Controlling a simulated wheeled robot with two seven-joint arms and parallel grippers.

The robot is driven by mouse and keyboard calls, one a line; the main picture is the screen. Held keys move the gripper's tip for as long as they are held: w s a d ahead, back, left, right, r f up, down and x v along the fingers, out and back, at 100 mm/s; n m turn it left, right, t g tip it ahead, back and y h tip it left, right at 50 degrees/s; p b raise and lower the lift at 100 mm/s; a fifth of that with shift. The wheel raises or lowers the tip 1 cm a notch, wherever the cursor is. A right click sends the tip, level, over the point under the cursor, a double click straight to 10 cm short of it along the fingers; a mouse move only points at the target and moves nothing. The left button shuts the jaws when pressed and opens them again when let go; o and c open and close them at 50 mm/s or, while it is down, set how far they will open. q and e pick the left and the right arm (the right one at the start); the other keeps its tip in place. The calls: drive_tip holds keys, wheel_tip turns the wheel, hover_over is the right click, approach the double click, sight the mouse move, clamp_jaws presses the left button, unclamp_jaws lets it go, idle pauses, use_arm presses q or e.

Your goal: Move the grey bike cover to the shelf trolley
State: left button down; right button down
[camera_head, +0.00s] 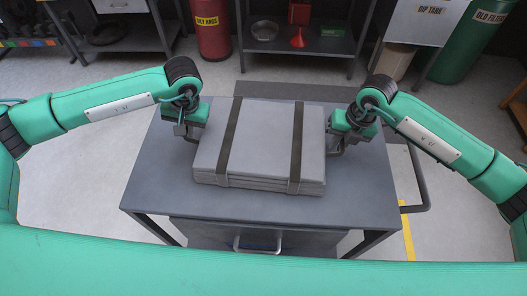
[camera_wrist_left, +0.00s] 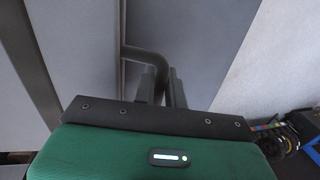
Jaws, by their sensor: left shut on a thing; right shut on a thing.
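The grey bike cover (camera_head: 258,143) is a folded, flat stack with two dark straps across it. It is level over the top of a grey trolley (camera_head: 365,200); I cannot tell whether it rests on it or is just clear. My left gripper (camera_head: 192,135) is at its left side and my right gripper (camera_head: 336,145) at its right side, both shut. In the left wrist view, the left fingers (camera_wrist_left: 162,86) close around a dark curved handle (camera_wrist_left: 135,53) beside the cover's grey face (camera_wrist_left: 75,45). The right fingers' grip is partly hidden.
The trolley has a push handle (camera_head: 416,190) on its right and a drawer (camera_head: 255,236) in front. Behind stand a shelf unit (camera_head: 300,42) with a funnel, a red oily rags bin (camera_head: 212,30) and a green drum (camera_head: 472,40). Floor is clear at left.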

use_arm(q)
drive_tip(key=c, duration=1.9)
unclamp_jaws()
drive_tip(key=shift+f, duration=0.25)
use_arm(e)
drive_tip(key=c, duration=1.9)
unclamp_jaws()
drive_tip(key=shift+f, duration=0.25)
use_arm(q)
drive_tip(key=o, duration=0.4)
drive_tip(key=shift+r, duration=0.1)
use_arm(e)
drive_tip(key=o, duration=0.4)
drive_tip(key=shift+r, duration=0.1)
use_arm(q)
drive_tip(key=shift+o, duration=0.2)
use_arm(e)
drive_tip(key=shift+o, duration=0.2)
use_arm(q)
drive_tip(key=shift+r, duration=0.1)
use_arm(e)
drive_tip(key=shift+r, duration=0.1)
